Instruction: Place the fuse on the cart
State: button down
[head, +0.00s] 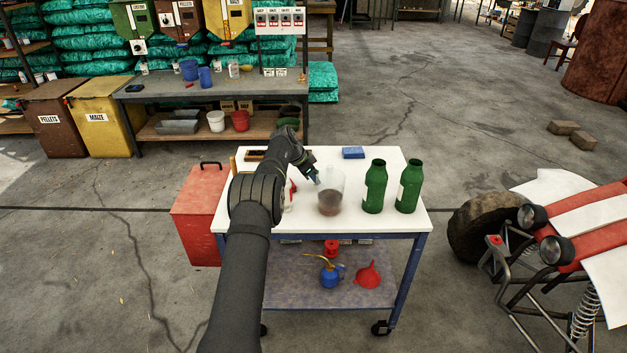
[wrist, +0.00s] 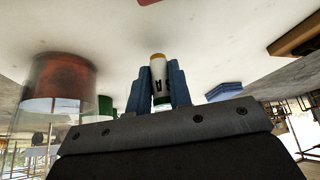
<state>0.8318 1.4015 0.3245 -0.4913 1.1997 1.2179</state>
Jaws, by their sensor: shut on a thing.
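My gripper (head: 314,177) is over the white top of the cart (head: 410,218), left of the clear jar. In the wrist view my gripper's blue fingers (wrist: 158,78) are shut on the fuse (wrist: 159,66), a small white cylinder with a gold end cap and dark lettering. The fuse is too small to make out in the head view. I cannot tell whether it touches the cart top or hangs just above it.
A clear jar with brown contents (head: 330,195) stands close right of my gripper. Two green bottles (head: 375,188) (head: 408,187) stand further right. A blue sponge (head: 353,153) lies at the back edge. A red object (head: 292,188) is partly hidden by my arm. The cart top's front right is clear.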

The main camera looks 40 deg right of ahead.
jog(key=shift+f, duration=0.55)
jog(key=shift+f, duration=0.15)
jog(key=c, duration=1.3)
grip_release()
jog(key=v, duration=1.2)
